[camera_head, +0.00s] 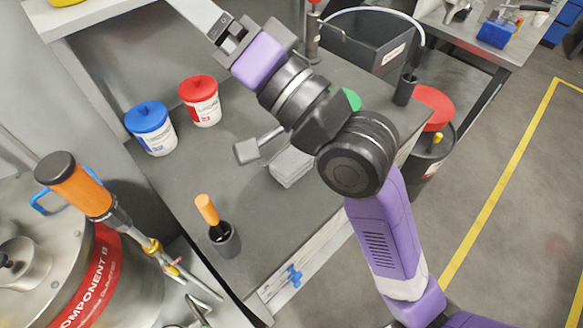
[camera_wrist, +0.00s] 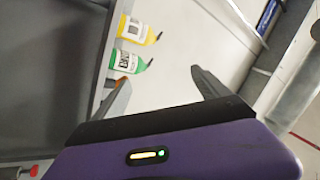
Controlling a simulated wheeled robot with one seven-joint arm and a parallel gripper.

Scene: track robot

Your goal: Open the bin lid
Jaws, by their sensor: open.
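A black bin (camera_head: 430,152) with a round red lid (camera_head: 433,107) stands on the floor at the right end of the workbench in the head view. My gripper (camera_head: 234,38) is at the upper middle of the head view, well away from the lid. In the wrist view its two fingers (camera_wrist: 163,92) are spread with nothing between them. The bin is not seen in the wrist view.
The workbench (camera_head: 240,160) carries a blue-lidded tub (camera_head: 152,131), a red-lidded tub (camera_head: 202,103) and a dark open-topped box (camera_head: 375,45). A steel drum (camera_head: 40,240) is at lower left. Yellow (camera_wrist: 138,31) and green (camera_wrist: 126,62) bottles show beyond my fingers. Floor at right is clear.

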